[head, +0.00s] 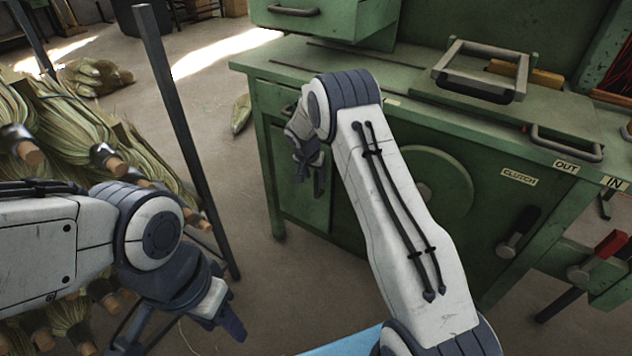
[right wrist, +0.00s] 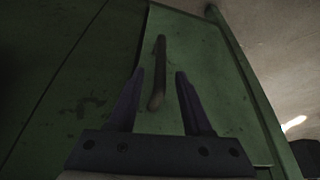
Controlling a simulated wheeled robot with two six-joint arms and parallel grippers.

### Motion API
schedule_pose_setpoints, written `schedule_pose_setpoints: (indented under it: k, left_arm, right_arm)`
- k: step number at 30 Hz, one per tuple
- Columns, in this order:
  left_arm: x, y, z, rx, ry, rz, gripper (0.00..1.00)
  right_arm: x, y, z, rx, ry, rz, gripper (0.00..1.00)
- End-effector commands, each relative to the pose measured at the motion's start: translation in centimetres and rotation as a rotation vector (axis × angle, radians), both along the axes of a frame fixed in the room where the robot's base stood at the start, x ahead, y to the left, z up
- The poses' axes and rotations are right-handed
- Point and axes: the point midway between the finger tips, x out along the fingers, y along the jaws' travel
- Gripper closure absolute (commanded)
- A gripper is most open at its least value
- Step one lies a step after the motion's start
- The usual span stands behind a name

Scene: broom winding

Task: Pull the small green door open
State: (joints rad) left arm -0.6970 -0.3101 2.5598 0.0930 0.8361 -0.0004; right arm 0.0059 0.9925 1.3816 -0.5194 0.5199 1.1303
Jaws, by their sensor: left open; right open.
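The small green door (head: 290,199) is on the left front of the green machine and looks closed. Its upright dark handle (head: 319,182) shows just beside my right gripper (head: 303,170). In the right wrist view the handle (right wrist: 158,88) stands out on the door (right wrist: 195,60), between the two open fingers of my right gripper (right wrist: 160,72). The fingers are not closed on it, and I cannot tell how deep between them it sits. My left gripper (head: 228,318) is open and empty, low at the left, away from the door.
The machine (head: 265,70) has a wheel (head: 445,190), levers and a metal frame (head: 485,65) on top. A dark post (head: 180,120) stands left of the door. Broom bundles (head: 65,120) are stacked at the far left.

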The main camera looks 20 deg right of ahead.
Motion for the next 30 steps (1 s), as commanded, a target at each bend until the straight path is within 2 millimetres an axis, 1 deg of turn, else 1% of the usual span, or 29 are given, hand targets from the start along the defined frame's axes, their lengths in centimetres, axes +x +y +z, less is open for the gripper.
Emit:
schedule_pose_setpoints:
  k: [1,3,7,10,17,18,20,21,22,30]
  left_arm:
    - [0.0,0.0,-0.2,0.0,0.0,0.0,0.5]
    - [0.0,0.0,-0.3,0.0,0.0,0.0,0.5]
    - [0.0,0.0,-0.4,0.0,0.0,0.0,0.5]
    - [0.0,0.0,-0.5,0.0,0.0,0.0,0.5]
    - [0.0,0.0,-0.4,0.0,0.0,0.0,0.5]
    - [0.0,0.0,-0.4,0.0,0.0,0.0,0.5]
    - [0.0,0.0,-0.4,0.0,0.0,0.0,0.5]
    - [0.0,0.0,-0.4,0.0,0.0,0.0,0.5]
    - [0.0,0.0,-0.4,0.0,0.0,0.0,0.5]
    - [0.0,0.0,-0.4,0.0,0.0,0.0,0.5]
  right_arm:
    - [0.2,-0.2,-1.0,0.0,0.003,-0.001,0.5]
    - [0.5,-0.5,-1.9,0.0,0.002,0.001,0.5]
    - [0.9,-0.7,-2.9,-0.001,0.0,0.002,0.5]
    - [1.0,-0.8,-3.2,0.0,0.0,0.002,0.5]
    - [1.0,-0.8,-3.3,0.0,0.0,0.002,0.5]
    - [1.0,-0.8,-3.3,0.0,0.0,0.002,0.54]
    - [1.0,-0.8,-3.3,0.0,0.0,0.002,0.77]
    - [1.0,-0.8,-3.3,0.0,0.0,0.002,0.92]
    - [1.0,-0.8,-3.3,0.0,0.0,0.002,1.0]
    - [1.0,-0.8,-3.3,0.0,0.0,0.002,1.0]
